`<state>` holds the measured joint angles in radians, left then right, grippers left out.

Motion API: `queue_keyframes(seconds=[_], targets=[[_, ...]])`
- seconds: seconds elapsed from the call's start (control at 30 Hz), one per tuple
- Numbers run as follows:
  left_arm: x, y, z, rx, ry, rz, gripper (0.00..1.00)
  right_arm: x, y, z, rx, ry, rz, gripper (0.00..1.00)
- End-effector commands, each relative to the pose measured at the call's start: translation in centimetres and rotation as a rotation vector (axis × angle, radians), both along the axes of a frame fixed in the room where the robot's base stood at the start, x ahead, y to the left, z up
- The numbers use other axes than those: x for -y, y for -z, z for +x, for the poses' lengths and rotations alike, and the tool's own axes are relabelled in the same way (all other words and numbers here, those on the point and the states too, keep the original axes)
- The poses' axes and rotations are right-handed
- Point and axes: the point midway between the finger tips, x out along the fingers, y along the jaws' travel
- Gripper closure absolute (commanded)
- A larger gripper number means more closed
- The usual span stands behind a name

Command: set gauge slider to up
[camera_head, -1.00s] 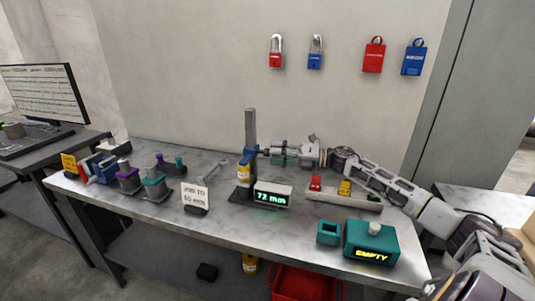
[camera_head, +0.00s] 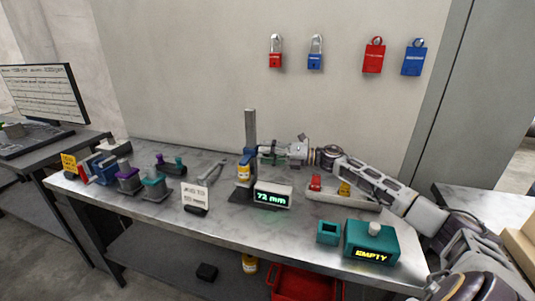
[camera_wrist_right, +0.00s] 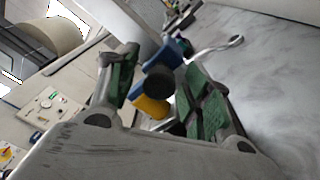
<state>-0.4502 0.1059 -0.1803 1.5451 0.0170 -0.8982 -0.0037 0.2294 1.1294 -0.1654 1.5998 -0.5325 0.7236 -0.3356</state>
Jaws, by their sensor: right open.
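The gauge stands mid-table with a grey upright column (camera_head: 250,128). Its blue slider (camera_head: 246,163), with a yellow part below it, is low on the column. The slider also shows in the right wrist view (camera_wrist_right: 168,54), with a dark round end facing the camera and the yellow part (camera_wrist_right: 150,106) beneath. The gauge display (camera_head: 272,196) reads 72 mm. My right gripper (camera_head: 265,152) is just right of the slider, its green-padded fingers spread on either side of the dark round end in the wrist view (camera_wrist_right: 158,76). Contact cannot be told. My left gripper is out of view.
A teal box (camera_head: 371,244) reads EMPTY at front right. Purple and teal fixtures stand left.

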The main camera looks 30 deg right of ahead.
Motion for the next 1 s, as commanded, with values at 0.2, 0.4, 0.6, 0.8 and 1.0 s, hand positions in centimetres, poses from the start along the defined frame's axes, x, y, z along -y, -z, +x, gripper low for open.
queue_keyframes(seconds=[0.2, 0.4, 0.6, 0.8, 1.0], targets=[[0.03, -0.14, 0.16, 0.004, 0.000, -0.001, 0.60, 0.00, 0.01, 0.00, 0.000, 0.000, 0.000, 0.52], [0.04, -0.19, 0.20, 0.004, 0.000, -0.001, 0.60, 0.00, 0.01, 0.00, -0.001, 0.000, 0.001, 0.78], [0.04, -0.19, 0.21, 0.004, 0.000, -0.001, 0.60, 0.00, 0.04, -0.01, -0.001, 0.000, 0.001, 1.00], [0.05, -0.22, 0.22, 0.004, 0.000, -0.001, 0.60, 0.00, 0.04, -0.01, -0.001, 0.000, 0.001, 1.00], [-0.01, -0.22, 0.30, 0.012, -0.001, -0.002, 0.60, 0.01, -0.47, 0.00, 0.000, 0.000, 0.000, 1.00]])
